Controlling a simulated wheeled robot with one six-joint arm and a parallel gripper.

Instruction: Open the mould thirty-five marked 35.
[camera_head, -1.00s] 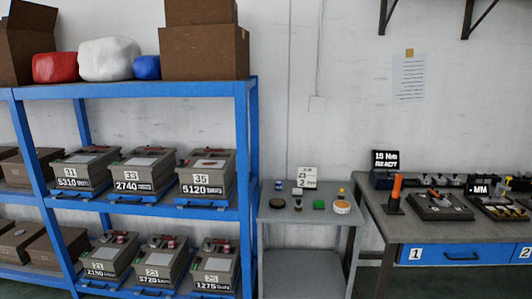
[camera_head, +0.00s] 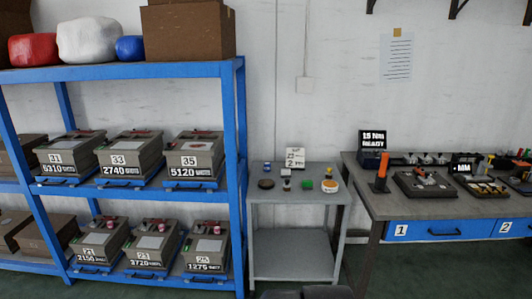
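The mould marked 35 (camera_head: 194,158) is a grey-brown box on the middle level of the blue shelf rack, at the right end of its row. Its front label reads 35 with 5120 below. It sits on a blue tray-like base (camera_head: 192,184). A reddish patch shows on its top, and I cannot tell from here how its lid is fastened. My gripper is not in view.
Mould 33 (camera_head: 130,158) stands close on its left, mould 31 (camera_head: 70,158) beyond. Moulds 21, 23 and 25 (camera_head: 206,250) are below. A blue post (camera_head: 235,150) stands right of mould 35. A small grey table (camera_head: 292,197) and a workbench (camera_head: 380,204) lie further right.

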